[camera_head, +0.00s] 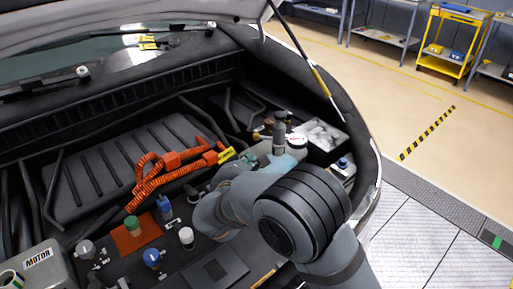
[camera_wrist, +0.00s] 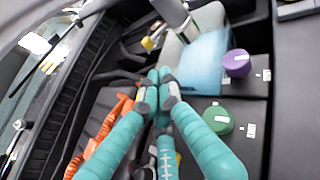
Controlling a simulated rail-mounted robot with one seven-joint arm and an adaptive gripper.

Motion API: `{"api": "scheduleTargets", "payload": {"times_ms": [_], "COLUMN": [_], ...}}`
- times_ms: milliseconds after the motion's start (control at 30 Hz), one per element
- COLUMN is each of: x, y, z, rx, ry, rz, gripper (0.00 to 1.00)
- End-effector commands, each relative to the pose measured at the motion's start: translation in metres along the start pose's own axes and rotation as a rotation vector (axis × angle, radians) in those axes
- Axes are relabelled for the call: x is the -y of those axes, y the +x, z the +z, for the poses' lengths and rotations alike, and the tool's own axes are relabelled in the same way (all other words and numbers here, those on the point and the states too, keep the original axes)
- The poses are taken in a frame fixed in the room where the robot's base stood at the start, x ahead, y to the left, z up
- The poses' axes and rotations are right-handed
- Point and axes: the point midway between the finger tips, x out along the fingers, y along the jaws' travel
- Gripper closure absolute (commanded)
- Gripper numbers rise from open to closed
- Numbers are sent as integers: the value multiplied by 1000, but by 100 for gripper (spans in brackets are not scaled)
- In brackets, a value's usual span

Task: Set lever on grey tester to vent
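A grey upright cylinder, which looks like the grey tester (camera_head: 279,138), stands over the pale coolant tank (camera_head: 262,149) in the engine bay. A round white dial (camera_head: 297,140) shows close beside it. In the wrist view the tester's grey body (camera_wrist: 171,11) is at the top, above the bluish tank (camera_wrist: 203,58). A small yellowish part (camera_wrist: 148,43) sits to its left; I cannot tell whether it is the lever. My gripper (camera_wrist: 159,75) has its teal fingers together and nothing visible between them. Its tips appear left of the tank, below the tester. My arm hides the gripper in the head view.
Orange cables (camera_head: 160,170) lie left of my arm, also in the wrist view (camera_wrist: 100,135). A purple cap (camera_wrist: 237,63) and a green cap (camera_wrist: 218,118) are right of the fingers. A hood strut (camera_head: 310,62) rises behind.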

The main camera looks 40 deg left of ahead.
Motion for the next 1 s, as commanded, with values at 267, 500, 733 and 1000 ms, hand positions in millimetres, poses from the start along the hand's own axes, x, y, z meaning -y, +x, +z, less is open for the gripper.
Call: {"api": "scheduleTargets", "payload": {"times_ms": [267,500,733,1000], "x": [2,2,1,1], "y": [13,55,88,101], "z": [0,0,0,0], "rx": [0,-1,-1,0], "ry": [1,0,0,1], "rz": [-4,-6,-3,-2], "gripper": [100,100,100,100]}}
